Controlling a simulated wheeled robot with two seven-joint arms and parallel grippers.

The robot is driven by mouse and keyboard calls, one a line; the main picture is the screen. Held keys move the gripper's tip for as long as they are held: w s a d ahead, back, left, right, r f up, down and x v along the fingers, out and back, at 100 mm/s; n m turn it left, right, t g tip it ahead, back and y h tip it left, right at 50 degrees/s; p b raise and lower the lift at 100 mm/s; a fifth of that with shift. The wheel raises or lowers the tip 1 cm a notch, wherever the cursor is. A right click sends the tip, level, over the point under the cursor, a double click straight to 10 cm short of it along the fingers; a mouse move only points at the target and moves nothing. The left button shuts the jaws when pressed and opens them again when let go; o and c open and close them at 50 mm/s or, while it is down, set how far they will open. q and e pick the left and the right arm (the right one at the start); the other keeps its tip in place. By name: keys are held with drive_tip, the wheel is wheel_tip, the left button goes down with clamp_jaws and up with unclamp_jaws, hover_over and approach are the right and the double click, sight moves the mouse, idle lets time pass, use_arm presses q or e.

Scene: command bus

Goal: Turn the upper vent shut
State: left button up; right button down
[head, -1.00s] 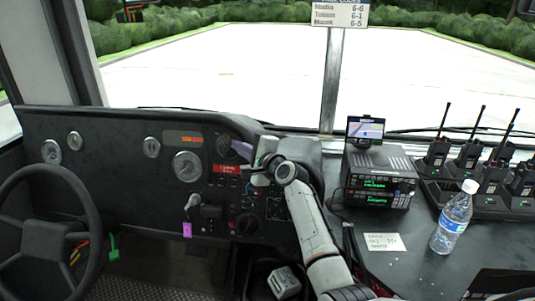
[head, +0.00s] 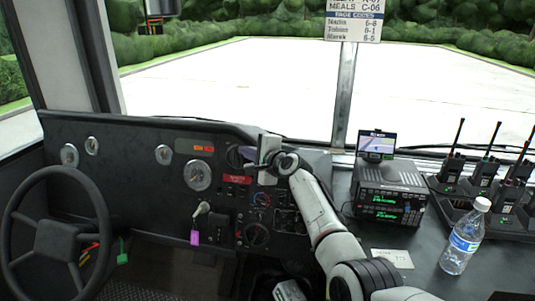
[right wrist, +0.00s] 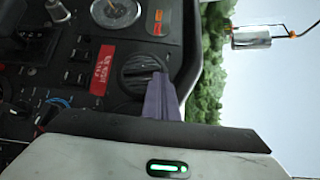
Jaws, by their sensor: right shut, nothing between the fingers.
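The upper vent (right wrist: 140,75) is a round, dark, ribbed disc in the dashboard, beside the red label. In the head view the upper vent (head: 234,156) is partly hidden behind my right gripper (head: 247,153). My right gripper (right wrist: 162,82) is shut and empty, and its purple-grey fingers overlap the vent's edge in the right wrist view. I cannot tell whether they touch it. How far the vent is turned is hard to tell. My left gripper is not in view.
A red label (head: 235,179) and switches sit below the vent. A key with a purple tag (head: 195,237) hangs lower left. The steering wheel (head: 93,187) is at left. A radio unit (head: 390,197), bottle (head: 463,240) and several walkie-talkies (head: 485,175) stand at right.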

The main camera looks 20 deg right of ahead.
drive_tip(key=shift+w+a+r, duration=0.2)
drive_tip(key=shift+a, duration=0.2)
drive_tip(key=shift+w+a+r, duration=0.1)
drive_tip(key=shift+w+r, duration=0.05)
idle(0.6)
